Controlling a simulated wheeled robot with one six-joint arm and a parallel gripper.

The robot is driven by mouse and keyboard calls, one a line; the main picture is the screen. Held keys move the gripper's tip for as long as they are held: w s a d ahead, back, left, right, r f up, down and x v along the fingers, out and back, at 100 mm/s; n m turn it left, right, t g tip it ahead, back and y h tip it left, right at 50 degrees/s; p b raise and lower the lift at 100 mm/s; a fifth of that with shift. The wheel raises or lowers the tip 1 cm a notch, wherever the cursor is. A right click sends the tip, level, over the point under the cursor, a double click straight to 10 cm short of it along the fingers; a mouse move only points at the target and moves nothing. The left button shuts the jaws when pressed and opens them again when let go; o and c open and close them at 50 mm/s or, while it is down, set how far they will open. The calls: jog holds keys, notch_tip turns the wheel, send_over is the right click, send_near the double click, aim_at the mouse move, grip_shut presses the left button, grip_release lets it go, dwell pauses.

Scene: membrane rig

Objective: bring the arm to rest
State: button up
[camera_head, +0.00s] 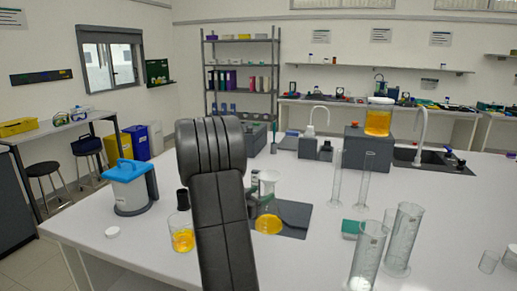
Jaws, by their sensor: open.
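My arm (222,215) rises from the bottom edge in front of the table, left of the middle. Its dark, thick link runs up to a rounded, ribbed joint (211,146). My gripper does not show; the part of the arm beyond this joint cannot be seen. The arm covers part of the white table (330,255) and of the dark mat (297,214) behind it. I cannot tell whether the arm touches anything.
A beaker of orange liquid (182,238) stands just left of the arm, with a blue-lidded jug (130,188) farther left. A flask with yellow liquid (268,222) is close on the right. Tall glass cylinders (403,240) stand at the right.

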aim_at(266, 191)
jog(key=x, duration=0.5)
jog(key=shift+w+d+p, duration=0.2)
jog(key=shift+d+p, duration=0.05)
jog(key=shift+p, duration=0.15)
jog(key=s+a+b, duration=0.3)
jog(key=s, duration=0.8)
jog(key=shift+a+b, duration=0.35)
jog(key=shift+s+f, duration=0.1)
